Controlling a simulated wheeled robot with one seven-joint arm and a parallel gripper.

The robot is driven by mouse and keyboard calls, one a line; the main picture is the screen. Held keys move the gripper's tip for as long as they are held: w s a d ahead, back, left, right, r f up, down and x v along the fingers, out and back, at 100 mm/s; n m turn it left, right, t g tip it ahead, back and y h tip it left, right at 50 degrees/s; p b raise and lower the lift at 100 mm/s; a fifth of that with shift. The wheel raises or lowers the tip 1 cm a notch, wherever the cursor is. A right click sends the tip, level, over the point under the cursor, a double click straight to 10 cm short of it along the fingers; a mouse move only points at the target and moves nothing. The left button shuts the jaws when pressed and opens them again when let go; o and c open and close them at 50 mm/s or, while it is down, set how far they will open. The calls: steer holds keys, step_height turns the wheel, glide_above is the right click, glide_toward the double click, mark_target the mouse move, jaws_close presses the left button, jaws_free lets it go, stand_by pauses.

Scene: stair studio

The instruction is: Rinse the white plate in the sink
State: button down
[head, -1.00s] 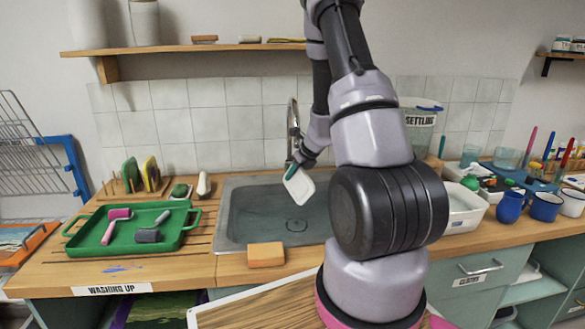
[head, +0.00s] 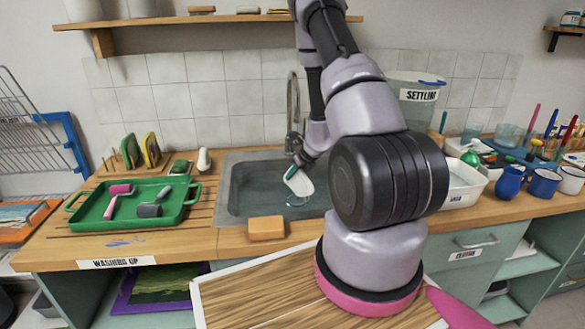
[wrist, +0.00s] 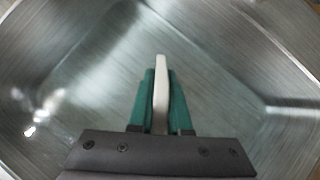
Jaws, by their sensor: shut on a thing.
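The white plate (head: 299,183) is tilted in my gripper (head: 290,172), over the metal sink (head: 240,203). In the wrist view my gripper (wrist: 161,98) has its teal fingers shut on the plate (wrist: 161,82), which shows edge-on between them. The sink basin fills the wrist view behind it. The faucet (head: 293,100) stands at the back of the sink, close to my gripper. A ripple or drain ring shows on the sink floor just below the plate; I cannot tell which. No stream of water is clear to see.
An orange sponge (head: 266,228) lies at the sink's front edge. A green tray (head: 90,222) with rollers sits on the left counter. A white tub (head: 466,188) and blue mugs (head: 545,181) stand on the right. A wooden shelf (head: 160,23) runs above the sink.

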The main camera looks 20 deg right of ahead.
mark_target(290, 190)
steer(key=shift+f, duration=2.9)
step_height(290, 190, up, 20)
stand_by(1.9)
steer(key=shift+r, duration=0.1)
stand_by(1.9)
